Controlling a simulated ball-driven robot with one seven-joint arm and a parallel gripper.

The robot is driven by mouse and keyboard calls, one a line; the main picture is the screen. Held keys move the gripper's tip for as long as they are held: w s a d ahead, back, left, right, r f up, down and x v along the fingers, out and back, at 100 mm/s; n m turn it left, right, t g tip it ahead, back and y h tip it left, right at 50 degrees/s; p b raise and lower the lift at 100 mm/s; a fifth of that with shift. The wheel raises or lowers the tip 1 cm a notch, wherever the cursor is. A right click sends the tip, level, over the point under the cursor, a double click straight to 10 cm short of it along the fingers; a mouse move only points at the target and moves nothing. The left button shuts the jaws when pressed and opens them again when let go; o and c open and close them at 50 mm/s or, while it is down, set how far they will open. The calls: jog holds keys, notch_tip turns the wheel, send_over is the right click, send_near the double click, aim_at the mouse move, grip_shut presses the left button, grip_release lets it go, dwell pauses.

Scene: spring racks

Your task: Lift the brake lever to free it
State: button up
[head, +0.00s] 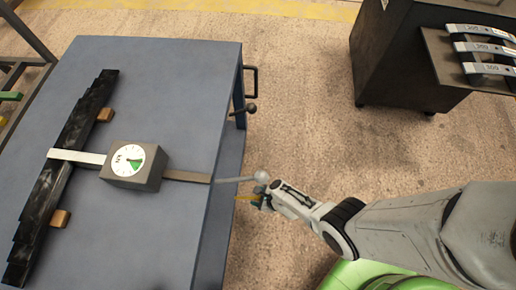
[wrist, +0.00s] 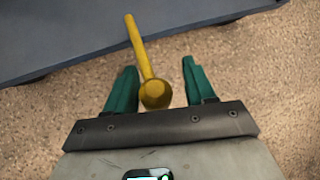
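A yellow lever with a round knob, which appears to be the brake lever, shows in the wrist view (wrist: 140,48). It runs from the table's edge towards me. In the head view a short yellow bit of it (head: 246,197) sticks out at the table's right edge. My gripper (head: 262,202) is there, just right of the table. In the wrist view my gripper (wrist: 159,68) is open, with its green fingers on either side of the knob. A gap shows on the right; on the left the finger is very close, and contact is unclear.
A grey lever with a pale ball (head: 262,177) reaches out just above my gripper. The blue-grey table (head: 185,75) bears a gauge box (head: 130,175) and a dark leaf spring (head: 62,150). A dark knob (head: 250,107) and handle stick out farther up. Floor is clear between table and dark cabinet (head: 400,60).

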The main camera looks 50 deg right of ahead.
jog(key=shift+s, duration=0.1)
jog(key=p+v, duration=0.8)
jog(key=v, duration=0.2)
jog(key=shift+s+r, duration=0.15)
jog(key=shift+r, duration=0.15)
